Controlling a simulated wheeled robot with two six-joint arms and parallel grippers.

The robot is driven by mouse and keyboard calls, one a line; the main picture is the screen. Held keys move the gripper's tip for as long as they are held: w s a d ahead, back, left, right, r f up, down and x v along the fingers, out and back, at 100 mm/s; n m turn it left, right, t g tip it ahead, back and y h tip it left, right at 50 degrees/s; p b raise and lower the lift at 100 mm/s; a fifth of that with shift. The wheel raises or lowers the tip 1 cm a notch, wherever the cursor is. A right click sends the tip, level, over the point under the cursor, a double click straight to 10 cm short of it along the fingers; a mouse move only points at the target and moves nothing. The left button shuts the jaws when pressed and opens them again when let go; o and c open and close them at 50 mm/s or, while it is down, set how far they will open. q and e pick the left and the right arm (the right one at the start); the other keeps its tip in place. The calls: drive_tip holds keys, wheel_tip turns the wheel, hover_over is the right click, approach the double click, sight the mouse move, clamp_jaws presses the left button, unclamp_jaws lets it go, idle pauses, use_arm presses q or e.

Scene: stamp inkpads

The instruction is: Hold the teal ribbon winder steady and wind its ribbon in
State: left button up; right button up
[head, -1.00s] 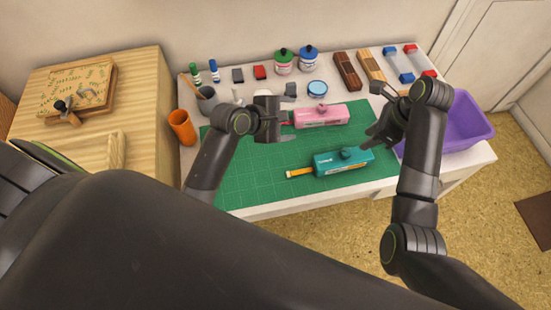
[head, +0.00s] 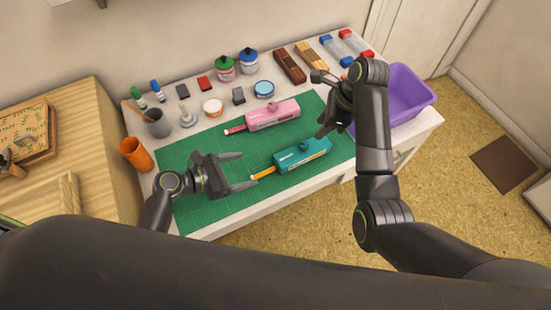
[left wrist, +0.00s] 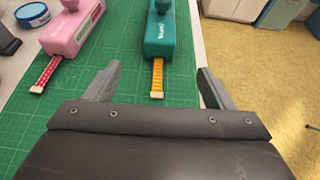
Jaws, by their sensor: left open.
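The teal ribbon winder (head: 303,153) lies on the green cutting mat (head: 205,210). A knob shows on its top, and its yellow-orange ribbon (head: 263,173) sticks out to the left. In the left wrist view, the teal winder (left wrist: 168,35) is ahead, with the pale-tipped ribbon (left wrist: 157,77) pointing back between my fingers. My left gripper (head: 242,171) is open and empty, just left of the ribbon's end; its fingers do not touch the winder. My right gripper (head: 323,104) is open, above and right of the teal winder, apart from it.
A pink winder (head: 271,115) with a red ribbon lies behind the teal one. Ink jars, stamps and blocks line the back of the table. The mat's front left is clear.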

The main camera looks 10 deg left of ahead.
sight(289, 158)
use_arm(q)
drive_tip(key=x, duration=1.6)
drive_tip(key=shift+w+d+f, duration=0.15)
drive_tip(key=shift+d, duration=0.1)
drive_tip(key=shift+c, duration=0.3)
